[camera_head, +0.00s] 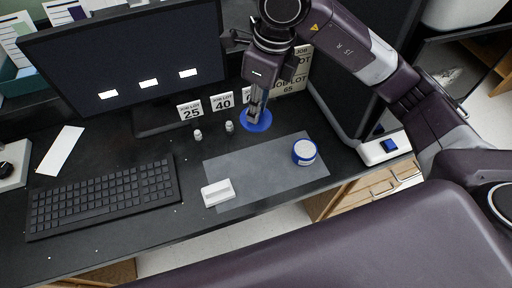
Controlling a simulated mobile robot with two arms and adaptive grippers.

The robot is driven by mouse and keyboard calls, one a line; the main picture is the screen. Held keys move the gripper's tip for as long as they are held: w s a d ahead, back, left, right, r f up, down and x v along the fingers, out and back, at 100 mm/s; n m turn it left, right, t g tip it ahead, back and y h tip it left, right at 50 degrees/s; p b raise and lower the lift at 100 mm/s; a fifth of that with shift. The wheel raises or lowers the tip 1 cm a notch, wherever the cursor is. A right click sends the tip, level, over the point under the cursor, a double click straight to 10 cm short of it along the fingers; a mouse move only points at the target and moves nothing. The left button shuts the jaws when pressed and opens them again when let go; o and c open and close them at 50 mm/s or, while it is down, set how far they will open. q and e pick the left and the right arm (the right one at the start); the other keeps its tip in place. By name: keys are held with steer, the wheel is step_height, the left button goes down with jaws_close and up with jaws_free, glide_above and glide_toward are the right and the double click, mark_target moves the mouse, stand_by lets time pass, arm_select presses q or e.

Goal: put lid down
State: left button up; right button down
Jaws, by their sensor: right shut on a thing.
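My right gripper (255,114) points down over the back of the desk, near the small number cards. It is shut on a round blue lid (265,123), whose disc shows around the fingertips. The lid is at or just above the desk top; I cannot tell whether it touches. A round blue jar with a white top face (304,151) stands on the grey mat, to the right of and nearer than the lid. My left gripper is not in view.
A grey mat (260,170) bears a white block (218,193) at its front left. Two small white pieces (229,127) stand left of the lid. Job-lot cards (223,101) stand behind. A monitor (130,60) and keyboard (103,196) fill the left. The mat's middle is clear.

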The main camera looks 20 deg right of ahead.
steer(key=f, duration=0.5)
steer(key=f+p, duration=0.1)
steer(key=f, duration=0.9)
steer(key=shift+s+f+p, duration=0.2)
steer(key=shift+s+p, duration=0.15)
steer(key=shift+p, duration=0.05)
steer(key=shift+f, duration=0.3)
step_height(320, 180, down, 3)
steer(key=shift+f, duration=0.4)
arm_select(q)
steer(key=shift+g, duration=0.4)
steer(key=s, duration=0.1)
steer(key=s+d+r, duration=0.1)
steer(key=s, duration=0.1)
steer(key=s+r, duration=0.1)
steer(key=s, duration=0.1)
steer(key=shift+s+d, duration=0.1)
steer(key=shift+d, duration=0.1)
